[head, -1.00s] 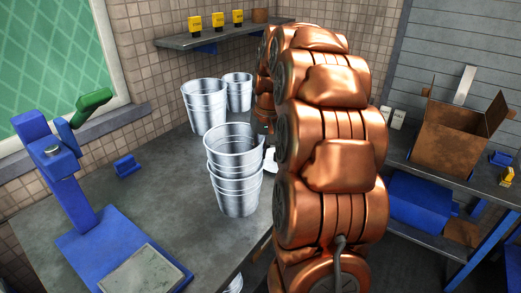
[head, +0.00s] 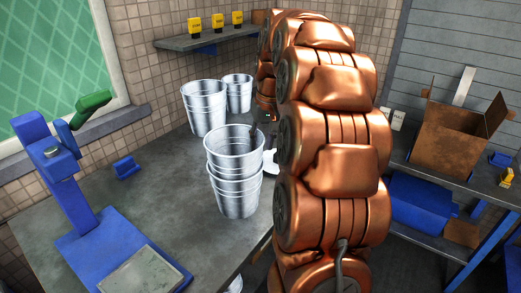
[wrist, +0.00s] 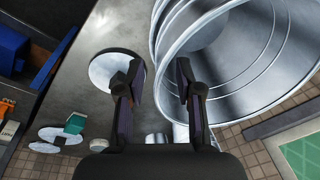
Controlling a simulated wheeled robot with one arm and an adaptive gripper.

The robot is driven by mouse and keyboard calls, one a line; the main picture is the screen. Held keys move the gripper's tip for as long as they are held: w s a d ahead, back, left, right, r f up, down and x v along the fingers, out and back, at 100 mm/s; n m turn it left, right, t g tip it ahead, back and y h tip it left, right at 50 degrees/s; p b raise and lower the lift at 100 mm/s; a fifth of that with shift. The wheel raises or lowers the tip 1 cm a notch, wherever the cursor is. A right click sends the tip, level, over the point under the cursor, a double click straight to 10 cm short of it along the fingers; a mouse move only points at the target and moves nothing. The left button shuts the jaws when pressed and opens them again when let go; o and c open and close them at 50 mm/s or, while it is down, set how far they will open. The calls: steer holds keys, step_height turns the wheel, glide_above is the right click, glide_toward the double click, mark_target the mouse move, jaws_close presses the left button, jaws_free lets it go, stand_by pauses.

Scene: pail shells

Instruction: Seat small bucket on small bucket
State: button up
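A small metal bucket (head: 233,145) sits nested in another small metal bucket (head: 238,202) on the grey table. The upper one's rim stands well above the lower one's, and the stack looks about upright. My gripper (wrist: 158,88) is open at the right side of the upper rim. In the head view one dark finger shows just inside the rim; the rest is hidden behind my arm. In the wrist view the bucket (wrist: 245,60) fills the upper right, overlapped by the right finger. The left finger is over the table, outside the bucket.
Two more metal buckets, one larger (head: 204,108) and one smaller (head: 238,93), stand behind the stack. A white disc (wrist: 112,68) lies on the table beside it. A blue stand (head: 65,180) with a scale-like plate is at left.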

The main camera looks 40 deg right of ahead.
step_height(320, 180, up, 8)
steer(key=s, duration=0.1)
steer(key=shift+d, duration=0.15)
steer(key=shift+s, duration=0.15)
stand_by(0.6)
